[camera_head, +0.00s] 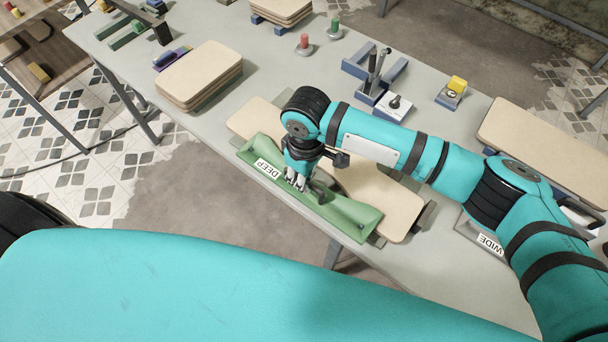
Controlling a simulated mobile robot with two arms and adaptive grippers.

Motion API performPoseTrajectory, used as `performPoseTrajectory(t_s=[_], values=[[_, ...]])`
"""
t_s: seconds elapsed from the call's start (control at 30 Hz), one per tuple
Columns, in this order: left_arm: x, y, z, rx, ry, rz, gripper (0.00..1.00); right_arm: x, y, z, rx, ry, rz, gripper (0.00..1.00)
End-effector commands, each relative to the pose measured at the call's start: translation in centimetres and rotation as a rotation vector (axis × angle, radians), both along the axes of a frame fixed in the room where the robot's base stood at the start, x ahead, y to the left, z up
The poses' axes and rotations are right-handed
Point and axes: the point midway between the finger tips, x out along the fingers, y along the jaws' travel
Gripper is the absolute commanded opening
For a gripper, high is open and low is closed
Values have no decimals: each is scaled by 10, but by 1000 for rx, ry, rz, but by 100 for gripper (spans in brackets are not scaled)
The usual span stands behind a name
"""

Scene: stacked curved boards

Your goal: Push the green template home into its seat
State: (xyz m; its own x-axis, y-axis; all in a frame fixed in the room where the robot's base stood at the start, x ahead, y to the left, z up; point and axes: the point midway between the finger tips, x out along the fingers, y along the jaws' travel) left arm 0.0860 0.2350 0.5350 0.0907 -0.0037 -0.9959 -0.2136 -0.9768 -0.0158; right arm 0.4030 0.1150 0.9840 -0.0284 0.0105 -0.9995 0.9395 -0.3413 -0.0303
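The green template (345,212), labelled DEEP, is a long trough-like piece. It lies along the near edge of the table, against the near side of a stack of curved beige boards (392,205). My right gripper (297,181) points down at the template, right of its label. Its fingertips are close together and seem to touch the template or hover just over it; I cannot tell which. The seat is mostly hidden under the template and my arm, so I cannot tell how deep the template sits. My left gripper is out of view.
My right arm covers part of the boards. A WIDE-labelled piece (488,243) lies to the right, near another board stack (545,145). Behind stand a lever fixture (372,75), a yellow-button box (453,92) and red and green knobs (304,42). Another board stack (200,75) is at left.

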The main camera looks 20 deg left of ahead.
Motion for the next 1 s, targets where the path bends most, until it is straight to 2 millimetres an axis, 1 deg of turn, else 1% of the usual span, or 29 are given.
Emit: performPoseTrajectory(t_s=[0.23,0.27,0.3,0.47,0.77,0.87,0.97,1.0], values=[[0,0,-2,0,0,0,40,0,0,-6,1,1,0,0],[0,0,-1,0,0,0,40,0,0,-5,1,1,1,8],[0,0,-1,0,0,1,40,0,0,-5,1,0,1,13],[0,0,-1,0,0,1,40,0,0,-5,1,0,1,34],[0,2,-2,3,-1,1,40,0,0,-4,0,0,0,34],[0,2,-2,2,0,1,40,1,1,5,3,-1,0,34],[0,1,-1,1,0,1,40,1,0,22,3,-3,1,34],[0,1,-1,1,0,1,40,2,0,30,3,-2,1,34]])
